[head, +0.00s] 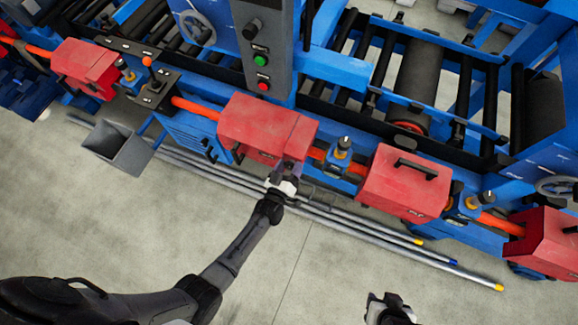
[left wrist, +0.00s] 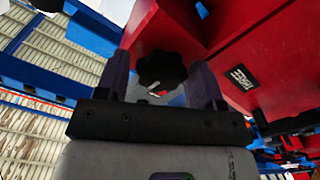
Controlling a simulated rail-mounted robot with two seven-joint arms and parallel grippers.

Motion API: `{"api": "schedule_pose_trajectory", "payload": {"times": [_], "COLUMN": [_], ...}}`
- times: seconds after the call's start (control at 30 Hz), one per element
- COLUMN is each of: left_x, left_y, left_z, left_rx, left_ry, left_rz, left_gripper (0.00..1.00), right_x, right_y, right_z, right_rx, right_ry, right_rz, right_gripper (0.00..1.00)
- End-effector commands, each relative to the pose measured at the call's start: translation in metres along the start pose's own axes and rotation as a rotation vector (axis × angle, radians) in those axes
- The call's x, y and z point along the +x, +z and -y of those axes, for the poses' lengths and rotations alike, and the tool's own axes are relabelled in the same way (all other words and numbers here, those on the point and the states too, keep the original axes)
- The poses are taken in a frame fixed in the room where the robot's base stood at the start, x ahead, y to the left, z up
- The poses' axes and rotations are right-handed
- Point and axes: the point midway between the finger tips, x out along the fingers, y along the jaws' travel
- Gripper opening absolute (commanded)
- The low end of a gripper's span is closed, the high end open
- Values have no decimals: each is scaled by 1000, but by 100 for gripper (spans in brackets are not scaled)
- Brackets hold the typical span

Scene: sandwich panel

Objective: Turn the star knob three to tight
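The black star knob (left wrist: 160,73) shows in the left wrist view, on the underside of a red housing (left wrist: 225,35). My left gripper (left wrist: 162,76) is open, with one finger on each side of the knob and a small gap visible at the left finger. I cannot tell whether the right finger touches it. In the head view my left gripper (head: 286,178) is at the lower front edge of the middle red housing (head: 262,128), and the knob is hidden there. My right gripper (head: 390,308) shows only partly at the bottom edge, away from the machine.
More red housings (head: 405,183) stand along an orange pipe (head: 195,108) on the blue machine. A control panel (head: 264,45) with green and red buttons rises behind. A grey chute (head: 122,146) is at left. Long metal rods (head: 370,232) run in front; the concrete floor (head: 300,275) nearer is clear.

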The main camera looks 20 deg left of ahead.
Motion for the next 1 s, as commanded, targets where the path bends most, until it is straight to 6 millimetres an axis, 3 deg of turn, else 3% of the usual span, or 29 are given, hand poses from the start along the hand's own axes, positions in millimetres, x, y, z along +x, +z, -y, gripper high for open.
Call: {"api": "schedule_pose_trajectory", "payload": {"times": [0.13, 0.47, 0.57, 1.0], "left_x": [0, -6, -18, -101], "left_y": [0, 1, 1, 1], "left_z": [0, 1, 1, 1], "left_rx": [-1, -1, -1, -1], "left_ry": [0, -2, -2, -1], "left_rz": [1, 2, 3, 3], "left_gripper": [76, 76, 76, 76], "right_x": [0, 0, -1, -2], "right_y": [0, 0, 0, 0], "right_z": [0, -2, -3, -2], "right_rx": [0, -8, -10, -7], "right_ry": [0, 6, 8, 5], "right_rz": [0, 1, 1, 1], "right_gripper": [43, 43, 43, 43]}}
